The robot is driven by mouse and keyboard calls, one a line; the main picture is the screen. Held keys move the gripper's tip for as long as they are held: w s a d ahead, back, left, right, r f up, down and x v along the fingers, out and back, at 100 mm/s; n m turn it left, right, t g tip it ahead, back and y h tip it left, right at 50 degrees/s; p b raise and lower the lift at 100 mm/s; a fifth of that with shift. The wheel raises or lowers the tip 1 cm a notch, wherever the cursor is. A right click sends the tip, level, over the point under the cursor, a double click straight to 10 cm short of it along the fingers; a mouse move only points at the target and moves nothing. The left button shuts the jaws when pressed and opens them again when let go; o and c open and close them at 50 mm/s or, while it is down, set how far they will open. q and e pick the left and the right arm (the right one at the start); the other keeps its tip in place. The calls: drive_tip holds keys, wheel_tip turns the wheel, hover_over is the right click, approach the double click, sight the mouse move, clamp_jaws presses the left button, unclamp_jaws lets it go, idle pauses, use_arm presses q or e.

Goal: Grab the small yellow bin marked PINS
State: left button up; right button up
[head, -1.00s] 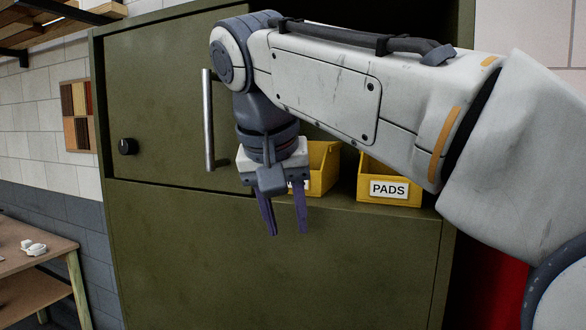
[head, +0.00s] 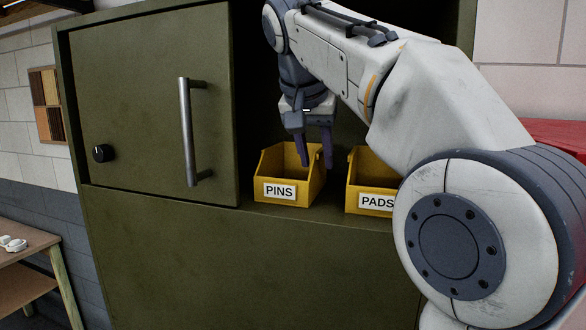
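The small yellow bin marked PINS (head: 306,193) stands upright on the shelf of the green cabinet, its label facing me. My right gripper (head: 317,164) points down at the bin with its two purple fingers apart. One finger shows over the bin's open top and the other by its right wall. They look empty. I cannot tell whether the fingers touch the bin or how deep they reach. My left gripper is out of view.
A second yellow bin, marked PADS (head: 369,202), stands to the right, partly behind my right arm. The green cabinet (head: 250,265) has a door (head: 140,110) with a metal handle (head: 188,130) left of the opening. A wooden table (head: 30,248) stands at the lower left.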

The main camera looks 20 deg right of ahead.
sight(322, 185)
drive_tip(key=shift+w+d+r, duration=0.1)
drive_tip(key=shift+w+d, duration=0.05)
drive_tip(key=shift+w, duration=0.15)
drive_tip(key=x, duration=0.5)
drive_tip(key=shift+w+d+p, duration=0.2)
drive_tip(key=shift+p, duration=0.1)
clamp_jaws()
idle(0.9)
